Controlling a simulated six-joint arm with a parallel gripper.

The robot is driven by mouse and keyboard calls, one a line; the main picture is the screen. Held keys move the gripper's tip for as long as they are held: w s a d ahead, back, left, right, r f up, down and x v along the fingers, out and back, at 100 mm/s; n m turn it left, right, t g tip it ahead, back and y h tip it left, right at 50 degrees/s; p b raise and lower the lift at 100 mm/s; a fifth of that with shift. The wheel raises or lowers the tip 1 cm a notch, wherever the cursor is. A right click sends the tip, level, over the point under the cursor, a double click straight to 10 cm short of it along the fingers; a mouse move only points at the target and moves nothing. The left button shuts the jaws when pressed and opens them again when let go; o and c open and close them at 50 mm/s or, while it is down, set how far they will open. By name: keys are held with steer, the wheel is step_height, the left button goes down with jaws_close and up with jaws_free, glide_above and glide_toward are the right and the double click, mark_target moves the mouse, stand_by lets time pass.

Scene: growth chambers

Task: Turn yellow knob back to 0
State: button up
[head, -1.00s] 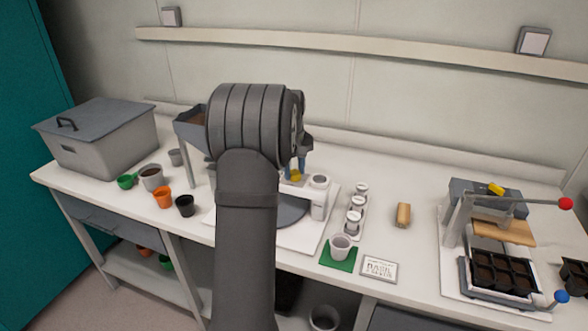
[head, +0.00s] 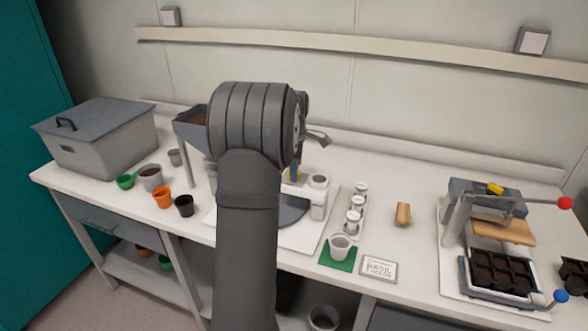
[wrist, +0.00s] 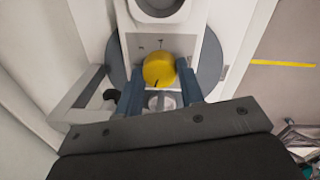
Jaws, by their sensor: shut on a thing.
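The scale's labels are too small to read. My gripper (wrist: 160,73) is shut on the knob, one blue finger on each side. In the head view my arm hides most of the device, a white stand (head: 319,206) with a grey disc (head: 292,211). Only a sliver of yellow shows there beside a blue finger.
Several white-lidded cups (head: 354,215) stand in a row right of the stand. A clear cup (head: 340,246) sits on a green mat (head: 337,262). A hopper (head: 190,125) and small pots (head: 162,198) are on the left. A lever press (head: 480,215) stands on the right.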

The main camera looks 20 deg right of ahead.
steer(key=shift+n, duration=2)
steer(key=o, duration=1)
step_height(320, 180, up, 18)
steer(key=s, duration=0.1)
steer(key=shift+f, duration=0.25)
